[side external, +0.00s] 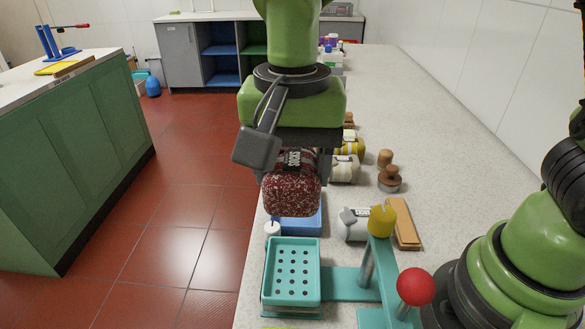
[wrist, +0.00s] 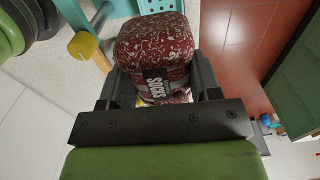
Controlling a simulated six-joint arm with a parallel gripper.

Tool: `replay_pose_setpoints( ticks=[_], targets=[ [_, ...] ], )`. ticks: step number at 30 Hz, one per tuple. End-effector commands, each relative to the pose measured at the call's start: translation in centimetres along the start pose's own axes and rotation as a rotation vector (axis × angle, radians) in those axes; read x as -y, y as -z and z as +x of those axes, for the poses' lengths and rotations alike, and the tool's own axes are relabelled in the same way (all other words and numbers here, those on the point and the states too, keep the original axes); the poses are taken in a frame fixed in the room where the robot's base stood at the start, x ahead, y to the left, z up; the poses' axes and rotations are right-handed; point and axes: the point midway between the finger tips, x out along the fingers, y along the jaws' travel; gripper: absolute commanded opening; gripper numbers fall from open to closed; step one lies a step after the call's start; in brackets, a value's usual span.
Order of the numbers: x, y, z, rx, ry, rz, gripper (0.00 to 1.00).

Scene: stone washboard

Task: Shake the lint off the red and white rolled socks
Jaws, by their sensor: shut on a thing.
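The red and white rolled socks (side external: 291,190) are a dark red bundle flecked with white, with a black band marked SOCKS. My gripper (side external: 290,165) is shut on them and holds them up in the air, above a blue tray at the counter's left edge. In the wrist view the socks (wrist: 155,50) sit between the two black fingers of my gripper (wrist: 155,85), the band facing the camera. White flecks cover much of the red surface. Part of the socks is hidden by the gripper.
Below are the blue tray (side external: 309,224) and a teal perforated tray (side external: 292,270). A teal stand (side external: 384,265) with a yellow knob and a red ball (side external: 416,287) rise nearby. Other rolled bundles (side external: 345,168), wooden stamps (side external: 389,178) and a brush (side external: 404,224) line the counter; its right part is clear.

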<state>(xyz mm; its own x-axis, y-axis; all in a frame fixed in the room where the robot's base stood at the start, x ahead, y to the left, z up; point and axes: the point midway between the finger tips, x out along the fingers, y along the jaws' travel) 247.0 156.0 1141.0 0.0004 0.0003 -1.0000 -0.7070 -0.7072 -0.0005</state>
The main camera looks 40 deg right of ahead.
Motion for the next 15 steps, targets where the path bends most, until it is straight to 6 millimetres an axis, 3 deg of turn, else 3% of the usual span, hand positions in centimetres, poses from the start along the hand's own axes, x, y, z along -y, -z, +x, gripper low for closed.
replay_pose_setpoints(
  ticks=[5,15],
  targets=[
    [0.1,0.0,-0.9,-0.002,0.005,0.0,0.4],
    [0.1,0.1,-9.3,-0.004,0.009,-0.001,0.4]
  ],
)
